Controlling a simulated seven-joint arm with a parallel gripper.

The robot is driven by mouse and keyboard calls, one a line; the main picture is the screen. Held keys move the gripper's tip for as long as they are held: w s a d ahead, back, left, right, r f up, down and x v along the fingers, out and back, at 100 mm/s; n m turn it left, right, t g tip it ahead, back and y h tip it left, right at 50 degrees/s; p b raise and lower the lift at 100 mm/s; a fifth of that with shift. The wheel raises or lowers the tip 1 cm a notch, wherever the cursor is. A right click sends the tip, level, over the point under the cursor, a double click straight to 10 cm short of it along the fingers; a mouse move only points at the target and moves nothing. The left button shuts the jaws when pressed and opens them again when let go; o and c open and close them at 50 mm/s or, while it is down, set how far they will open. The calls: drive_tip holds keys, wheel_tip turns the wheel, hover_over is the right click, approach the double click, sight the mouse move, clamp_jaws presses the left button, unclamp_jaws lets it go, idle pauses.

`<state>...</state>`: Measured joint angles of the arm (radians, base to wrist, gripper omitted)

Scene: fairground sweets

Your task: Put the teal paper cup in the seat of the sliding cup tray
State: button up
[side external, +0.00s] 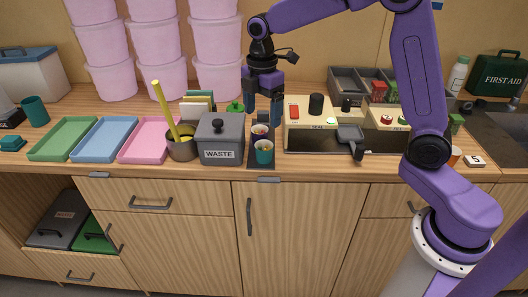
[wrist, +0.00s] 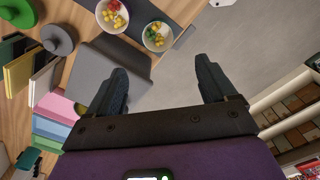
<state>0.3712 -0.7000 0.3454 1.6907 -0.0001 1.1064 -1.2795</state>
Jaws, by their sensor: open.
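A teal paper cup (side external: 264,154) with sweets in it stands upright at the front of the dark sliding cup tray (side external: 261,165). A second, darker cup (side external: 259,133) with sweets is just behind it. In the wrist view two cups of sweets (wrist: 156,38) (wrist: 112,18) show from above on the tray, at the top. Another teal cup (side external: 36,111) stands at the far left of the counter. My gripper (side external: 263,117) is open with nothing between its fingers, above and behind the tray cups. In the wrist view its fingertips (wrist: 160,75) are apart. The tray's seats are hidden by the cups.
A grey waste bin (side external: 221,139) stands close left of the tray, and a pot with a yellow stick (side external: 182,146) beyond it. A sealing machine (side external: 315,138) stands close right. Pink (side external: 148,141), blue and green trays lie left. Stacked pink tubs stand behind.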

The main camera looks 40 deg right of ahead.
sight(264, 145)
wheel_tip(264, 145, down, 7)
drive_tip(key=shift+r, duration=0.1)
drive_tip(key=f, duration=0.2)
drive_tip(key=d+f, duration=0.1)
drive_tip(key=f, duration=0.1)
drive_tip(key=shift+w, duration=0.1)
drive_tip(key=shift+a+f, duration=0.1)
drive_tip(key=shift+f, duration=0.5)
drive_tip(key=c, duration=1.1)
drive_tip(key=shift+r, duration=0.1)
drive_tip(key=shift+c, duration=0.2)
